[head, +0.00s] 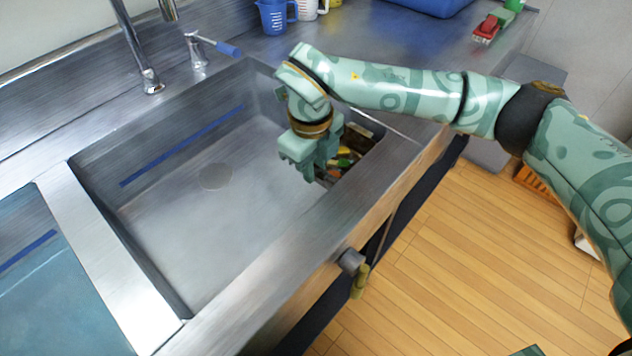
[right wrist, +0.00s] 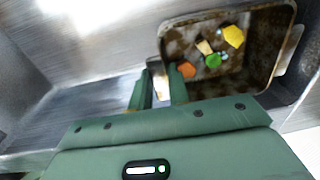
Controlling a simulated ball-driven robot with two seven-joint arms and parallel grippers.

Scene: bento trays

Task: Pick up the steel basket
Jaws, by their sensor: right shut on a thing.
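The steel basket (right wrist: 180,32) is a rectangular container with a brown-stained inside and colourful scraps in it: yellow, green and orange bits. In the head view the basket (head: 367,137) is at the right end of the sink, partly hidden by my right gripper (head: 314,172). In the right wrist view my right gripper (right wrist: 159,88) has its two fingers close on either side of a narrow pale part at the basket's left edge. It is shut on the basket there. My left gripper is not in view.
The steel sink (head: 160,215) is otherwise empty, with a drain (head: 215,177) in its floor. A faucet (head: 150,80) stands behind it. A blue jug (head: 275,16), a white cup (head: 308,9) and a red object (head: 487,28) stand on the back counter.

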